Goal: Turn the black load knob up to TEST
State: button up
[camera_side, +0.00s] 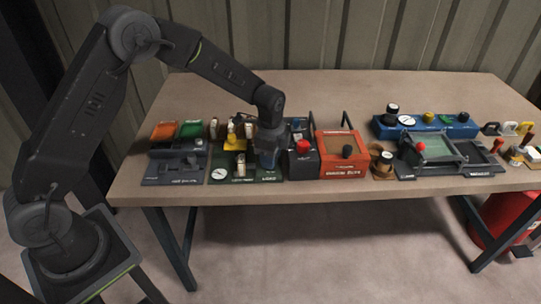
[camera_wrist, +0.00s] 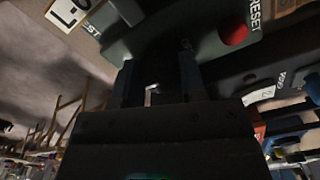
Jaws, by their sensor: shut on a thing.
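My gripper (camera_side: 267,162) points down over the right part of a dark green panel (camera_side: 217,174) on the bench. In the wrist view its two fingers (camera_wrist: 156,84) stand on either side of the black load knob (camera_wrist: 155,70) and are shut on it. A small white mark shows at the knob between the fingers. The knob is hidden behind my gripper in the side view. A partly cut-off white label, seemingly TEST, is on the green panel (camera_wrist: 128,42) at the left in the wrist view. I cannot tell which setting the knob points at.
A red button (camera_wrist: 233,34) beside a RESET label is close to the fingers. A dark box with a red knob (camera_side: 303,146) and an orange-red box (camera_side: 341,168) stand right of my gripper. A yellow part (camera_side: 235,144) stands left. The bench front (camera_side: 330,190) is bare.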

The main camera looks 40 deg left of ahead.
dwell(0.3)
jog(key=o, duration=0.9)
notch_tip(320, 180, up, 14)
jog(key=shift+f, duration=0.1)
dwell(0.4)
